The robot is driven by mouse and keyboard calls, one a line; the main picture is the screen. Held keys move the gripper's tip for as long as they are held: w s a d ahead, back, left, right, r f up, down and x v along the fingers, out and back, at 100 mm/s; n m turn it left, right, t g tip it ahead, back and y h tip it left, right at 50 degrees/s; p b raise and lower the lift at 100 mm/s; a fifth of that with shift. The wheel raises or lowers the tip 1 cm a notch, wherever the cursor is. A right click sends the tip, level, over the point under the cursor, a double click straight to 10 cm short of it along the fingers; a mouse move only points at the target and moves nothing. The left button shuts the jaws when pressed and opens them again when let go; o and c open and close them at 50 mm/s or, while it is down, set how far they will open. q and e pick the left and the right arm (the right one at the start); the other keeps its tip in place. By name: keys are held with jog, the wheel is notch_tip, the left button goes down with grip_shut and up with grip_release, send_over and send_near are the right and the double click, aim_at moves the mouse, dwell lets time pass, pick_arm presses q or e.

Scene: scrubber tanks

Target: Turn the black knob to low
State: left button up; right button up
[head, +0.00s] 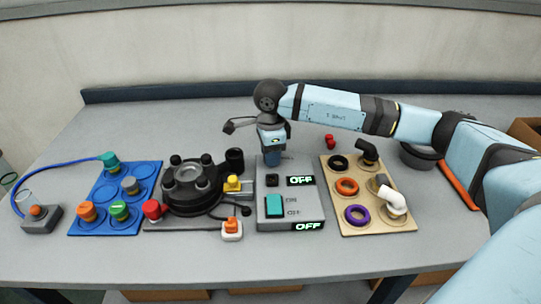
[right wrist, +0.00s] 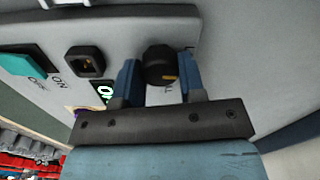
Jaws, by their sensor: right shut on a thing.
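The black knob (right wrist: 160,62) sits on the grey control box (head: 291,222), near its back edge. In the right wrist view it is between the two blue fingers of my right gripper (head: 272,158), which is shut on it. An orange mark shows on the knob's near edge, and part of a label shows just below it, too covered to read. In the head view my gripper points down at the box and hides the knob. My left gripper is not in view.
The box carries a teal rocker switch (head: 274,205), a small black square part (head: 271,180) and two displays reading OFF. A blue board (head: 130,190) and a black round device (head: 187,187) stand left. A tan board (head: 340,215) with rings and pipe elbows lies right.

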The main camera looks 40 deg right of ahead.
jog(key=shift+n, duration=0.5)
jog(key=o, duration=0.9)
jog(key=shift+o, duration=0.2)
jog(key=shift+r, duration=0.1)
notch_tip(320, 180, up, 14)
jog(key=p, duration=0.1)
jog(key=shift+f, duration=0.2)
